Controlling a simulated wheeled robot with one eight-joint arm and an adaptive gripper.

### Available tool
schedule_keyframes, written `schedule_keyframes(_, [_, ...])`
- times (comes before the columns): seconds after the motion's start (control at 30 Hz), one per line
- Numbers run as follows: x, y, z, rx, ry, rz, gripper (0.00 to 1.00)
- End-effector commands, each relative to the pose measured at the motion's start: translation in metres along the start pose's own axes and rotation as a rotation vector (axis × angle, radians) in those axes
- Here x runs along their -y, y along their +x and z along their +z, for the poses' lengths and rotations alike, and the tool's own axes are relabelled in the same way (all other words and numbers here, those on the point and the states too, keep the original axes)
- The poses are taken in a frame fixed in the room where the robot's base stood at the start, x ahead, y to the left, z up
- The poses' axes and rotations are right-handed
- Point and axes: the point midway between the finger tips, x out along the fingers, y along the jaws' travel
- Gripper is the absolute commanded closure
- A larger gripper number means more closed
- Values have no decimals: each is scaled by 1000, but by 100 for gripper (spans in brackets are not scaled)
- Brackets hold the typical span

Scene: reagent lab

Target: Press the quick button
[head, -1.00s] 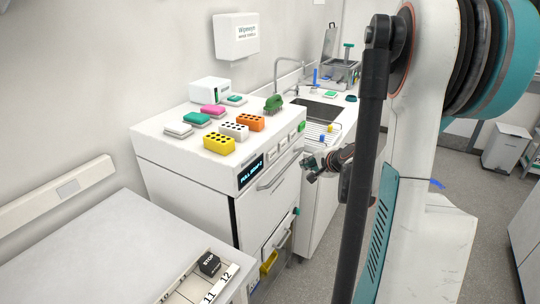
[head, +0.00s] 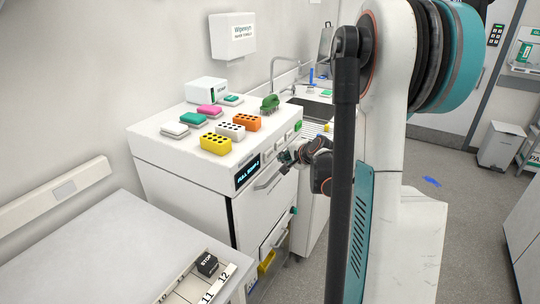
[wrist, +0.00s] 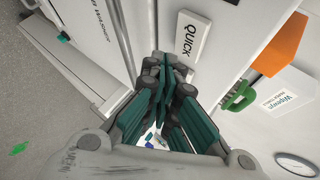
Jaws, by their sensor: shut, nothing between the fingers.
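The quick button is a pale rectangular key marked QUICK (wrist: 192,38) in the wrist view, set in the white front of the washer (head: 215,180). My gripper (wrist: 168,72) is shut and empty, with its dark green fingers together. Its tips are just below and left of the button in the wrist view. I cannot tell whether they touch the panel. In the head view my gripper (head: 287,156) is at the washer's front, right of the lit display (head: 248,171). The quick button cannot be made out there.
Yellow (head: 216,144), white and orange racks stand on the washer top. A handle bar (head: 268,180) juts out below the display. A grey table (head: 75,245) with a black STOP block (head: 207,263) lies front left.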

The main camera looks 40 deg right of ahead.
Motion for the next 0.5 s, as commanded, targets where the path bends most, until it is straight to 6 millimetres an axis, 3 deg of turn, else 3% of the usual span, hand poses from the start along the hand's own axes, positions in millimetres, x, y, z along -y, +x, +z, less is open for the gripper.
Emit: schedule_keyframes(0.5, [6, 9, 6, -1, 0, -1, 100])
